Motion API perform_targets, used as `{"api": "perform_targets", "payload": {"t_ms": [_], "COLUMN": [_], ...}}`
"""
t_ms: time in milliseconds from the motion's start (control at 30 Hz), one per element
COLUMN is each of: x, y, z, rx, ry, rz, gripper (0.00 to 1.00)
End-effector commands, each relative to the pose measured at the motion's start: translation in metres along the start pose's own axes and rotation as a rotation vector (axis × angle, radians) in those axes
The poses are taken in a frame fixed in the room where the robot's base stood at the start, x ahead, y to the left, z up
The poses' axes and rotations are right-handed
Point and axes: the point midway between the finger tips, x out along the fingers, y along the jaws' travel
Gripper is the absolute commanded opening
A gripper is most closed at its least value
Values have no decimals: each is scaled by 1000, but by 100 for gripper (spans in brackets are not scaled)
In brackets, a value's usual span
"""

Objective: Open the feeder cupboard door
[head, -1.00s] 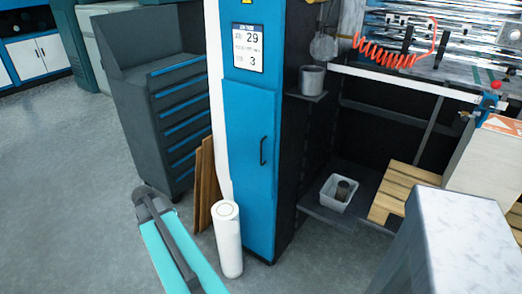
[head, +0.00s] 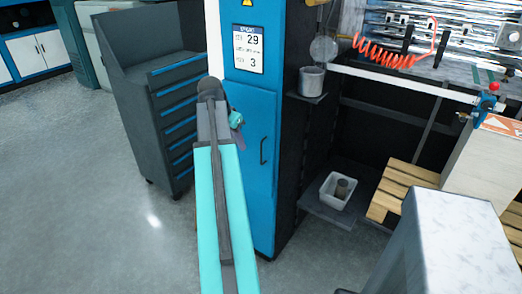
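The feeder cupboard door (head: 262,115) is the blue panel below the display on the tall blue column, in the middle of the head view. It looks closed, flush with its frame. Its dark vertical bar handle (head: 264,150) is on the right side of the door. My teal and grey arm rises in front of the door's left and lower part. The end of my arm, with my gripper (head: 238,138), shows only as a small teal and dark part left of the handle, apart from it in the picture. The fingers are too small and hidden to read.
A grey drawer cabinet (head: 168,120) stands left of the column. On the right are a shelf with a bin (head: 338,190), a wooden pallet (head: 400,190) and a marble-topped block (head: 460,225). Floor at the left front is clear.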

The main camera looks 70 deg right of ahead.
Motion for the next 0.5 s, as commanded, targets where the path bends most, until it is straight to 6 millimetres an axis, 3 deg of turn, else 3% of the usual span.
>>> {"api": "perform_targets", "payload": {"t_ms": [33,200,500], "x": [-12,-33,-39], "y": [10,33,41], "z": [-17,-45,-53], "rx": [39,121,148], "ry": [12,34,41], "rz": [0,5,7], "gripper": [26,26,26]}}
